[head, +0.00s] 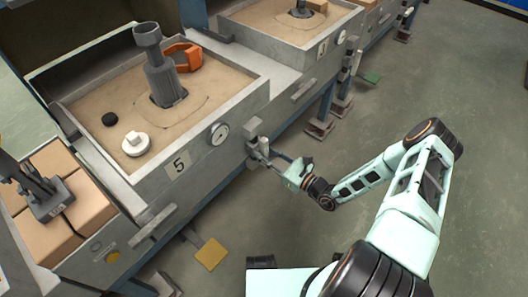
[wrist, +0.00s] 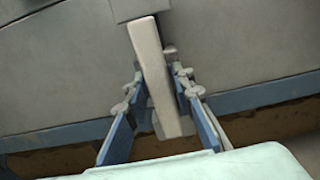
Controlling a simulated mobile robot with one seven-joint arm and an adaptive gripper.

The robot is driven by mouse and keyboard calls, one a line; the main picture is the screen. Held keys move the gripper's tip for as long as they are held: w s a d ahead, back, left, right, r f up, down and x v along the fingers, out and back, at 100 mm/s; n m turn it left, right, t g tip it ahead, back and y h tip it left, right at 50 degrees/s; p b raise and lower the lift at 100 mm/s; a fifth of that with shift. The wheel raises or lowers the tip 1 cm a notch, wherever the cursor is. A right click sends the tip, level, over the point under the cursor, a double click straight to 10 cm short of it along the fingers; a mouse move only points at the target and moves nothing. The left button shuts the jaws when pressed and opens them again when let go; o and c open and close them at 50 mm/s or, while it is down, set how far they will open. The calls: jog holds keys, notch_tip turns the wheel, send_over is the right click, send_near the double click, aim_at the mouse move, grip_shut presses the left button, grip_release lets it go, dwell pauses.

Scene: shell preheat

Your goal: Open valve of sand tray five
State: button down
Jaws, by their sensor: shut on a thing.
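Sand tray five (head: 95,165) is a grey metal box of sand with a "5" plate (head: 178,165) on its front. Its valve (head: 254,132) is a grey fitting near the front right corner, with a lever hanging down. My gripper (head: 272,161) reaches it from the right. In the wrist view the pale valve lever (wrist: 157,70) hangs slightly tilted between the two blue-grey fingers of my gripper (wrist: 160,76), which is shut on it. Finger contact is hard to make out in the head view.
A round gauge (head: 219,133) sits on the tray's front. The sand holds a grey post (head: 163,75), an orange clamp (head: 185,56) and a white knob (head: 135,144). A yellow pedal (head: 211,254) is near the floor. Open floor lies to the right.

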jog(key=c, duration=1.8)
grip_release()
jog(key=shift+s+d, duration=0.1)
jog(key=v, duration=1.1)
jog(key=shift+s+d, duration=0.25)
jog(key=shift+d, duration=0.1)
